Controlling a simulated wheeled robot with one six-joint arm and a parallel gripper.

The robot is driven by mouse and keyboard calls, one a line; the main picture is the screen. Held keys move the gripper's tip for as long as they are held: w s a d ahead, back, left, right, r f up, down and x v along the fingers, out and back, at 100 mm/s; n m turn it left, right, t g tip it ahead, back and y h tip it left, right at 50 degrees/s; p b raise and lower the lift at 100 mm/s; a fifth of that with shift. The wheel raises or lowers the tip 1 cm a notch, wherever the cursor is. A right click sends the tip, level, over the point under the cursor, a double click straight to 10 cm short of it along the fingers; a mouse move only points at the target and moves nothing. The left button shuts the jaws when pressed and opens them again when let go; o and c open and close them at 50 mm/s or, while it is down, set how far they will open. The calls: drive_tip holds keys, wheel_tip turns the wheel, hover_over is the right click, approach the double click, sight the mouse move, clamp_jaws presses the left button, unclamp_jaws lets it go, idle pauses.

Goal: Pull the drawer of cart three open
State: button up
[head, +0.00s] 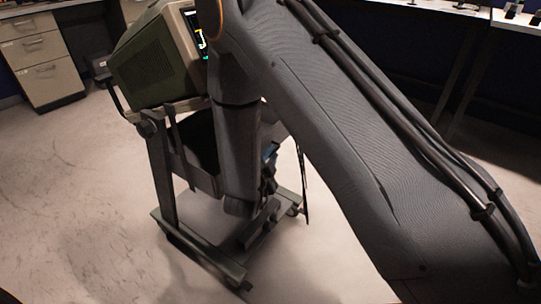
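A grey-framed wheeled cart (161,180) stands in the middle of the head view, with a green-grey boxy monitor (150,66) on its top. No number shows on it, so I cannot tell if it is cart three. Below the top is a dark recess with a grey panel (203,181) along its lower edge; whether this is the drawer, and whether it is open, I cannot tell. My arm crosses in front of the cart and covers its right part. My gripper is not clearly visible; small dark parts beside my arm link are too unclear to name.
A beige drawer cabinet (42,62) stands at the far left. A dark desk or bench (455,45) with small items runs along the back right. The pale, scuffed floor (75,190) is clear left of the cart and in front of it.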

drive_tip(key=shift+c, duration=0.4)
clamp_jaws()
idle(0.9)
